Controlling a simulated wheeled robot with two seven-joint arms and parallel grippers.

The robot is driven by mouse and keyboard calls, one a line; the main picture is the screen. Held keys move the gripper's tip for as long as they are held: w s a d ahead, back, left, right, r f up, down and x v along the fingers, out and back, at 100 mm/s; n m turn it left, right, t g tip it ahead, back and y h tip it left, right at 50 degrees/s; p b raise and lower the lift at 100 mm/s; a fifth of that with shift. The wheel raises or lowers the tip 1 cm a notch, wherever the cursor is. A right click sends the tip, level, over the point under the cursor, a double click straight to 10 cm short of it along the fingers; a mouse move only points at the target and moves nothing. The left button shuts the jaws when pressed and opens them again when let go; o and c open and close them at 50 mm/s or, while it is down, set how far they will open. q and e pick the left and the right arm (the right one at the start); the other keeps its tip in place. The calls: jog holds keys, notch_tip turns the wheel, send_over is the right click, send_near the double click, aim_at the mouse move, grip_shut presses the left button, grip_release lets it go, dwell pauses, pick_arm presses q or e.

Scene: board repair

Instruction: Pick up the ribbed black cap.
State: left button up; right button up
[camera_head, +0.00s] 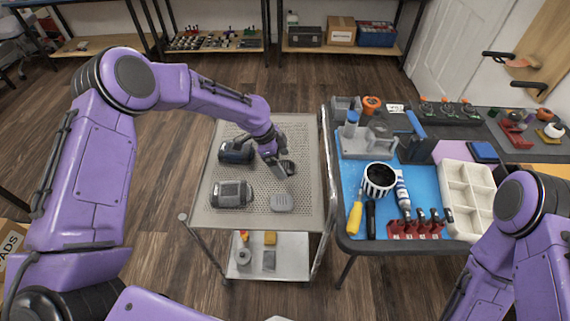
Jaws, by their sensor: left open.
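A small black piece (290,167), which looks like the ribbed black cap, lies on the perforated top of the metal cart (305,135). It is partly hidden by my left gripper (281,168), and its ribs are too small to make out. My left gripper is open and points down at the cap's left side. I cannot tell whether the fingers touch it. My right arm shows at the lower right, but its gripper is out of view.
The cart's right side is clear. To the right, a crowded workbench holds a striped cup (379,179) and a white compartment tray (468,188).

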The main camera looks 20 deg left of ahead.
pick_arm(q)
jog(key=shift+s+d+f, duration=0.1)
jog(key=shift+d+f, duration=0.2)
jog(key=shift+f, duration=0.2)
jog(key=shift+a, duration=0.1)
jog(key=shift+c, duration=0.3)
jog(key=c, duration=1)
jog(key=shift+c, duration=0.3)
jog(key=shift+r, duration=0.1)
